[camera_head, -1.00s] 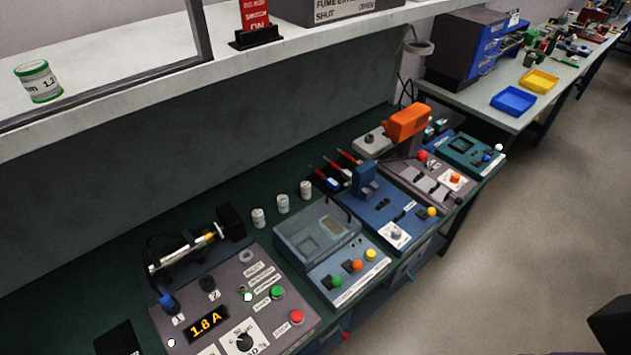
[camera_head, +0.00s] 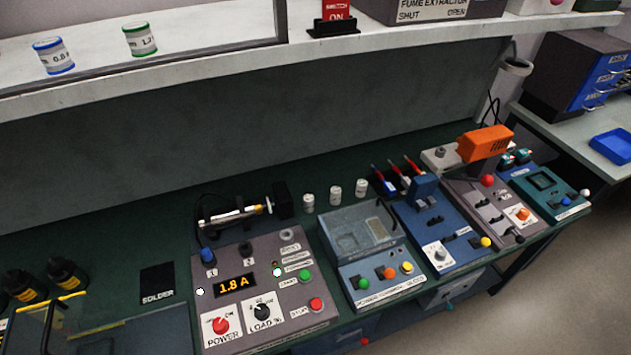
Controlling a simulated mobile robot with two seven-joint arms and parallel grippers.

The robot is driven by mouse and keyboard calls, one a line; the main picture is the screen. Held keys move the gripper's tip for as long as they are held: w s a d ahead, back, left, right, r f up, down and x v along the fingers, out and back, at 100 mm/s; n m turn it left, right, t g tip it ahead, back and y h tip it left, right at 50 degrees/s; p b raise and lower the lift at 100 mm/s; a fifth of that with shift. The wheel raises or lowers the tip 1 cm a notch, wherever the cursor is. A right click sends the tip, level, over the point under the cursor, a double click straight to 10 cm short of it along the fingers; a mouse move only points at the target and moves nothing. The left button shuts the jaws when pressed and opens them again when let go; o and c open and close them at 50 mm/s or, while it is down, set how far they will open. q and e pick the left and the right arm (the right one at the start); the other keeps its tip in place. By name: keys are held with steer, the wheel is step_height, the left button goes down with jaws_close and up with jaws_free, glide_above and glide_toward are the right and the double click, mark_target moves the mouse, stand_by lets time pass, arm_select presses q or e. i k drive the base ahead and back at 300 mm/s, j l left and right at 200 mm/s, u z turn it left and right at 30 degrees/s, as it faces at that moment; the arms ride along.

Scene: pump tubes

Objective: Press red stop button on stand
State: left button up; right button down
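The red stop button (camera_head: 316,304) sits at the lower right of a grey control stand (camera_head: 285,325), beside a label reading STOP. A green button (camera_head: 305,276) is above it on the same panel. The stand also has an orange 1.8 A display (camera_head: 235,286), a red POWER knob (camera_head: 220,325) and a black LOAD knob (camera_head: 262,312). A pump with a pale tube (camera_head: 230,214) lies behind the stand. Neither of my grippers shows in the head view.
To the right stand a blue-grey device with green, orange and yellow buttons (camera_head: 389,273), a blue stand (camera_head: 425,225) and an orange-topped tool (camera_head: 485,142). Dark bottles (camera_head: 68,273) are at left. A shelf (camera_head: 200,60) runs above the bench. Floor is clear at lower right.

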mark_target(316, 304)
steer(key=j+z, duration=0.8)
steer(key=j, duration=0.25)
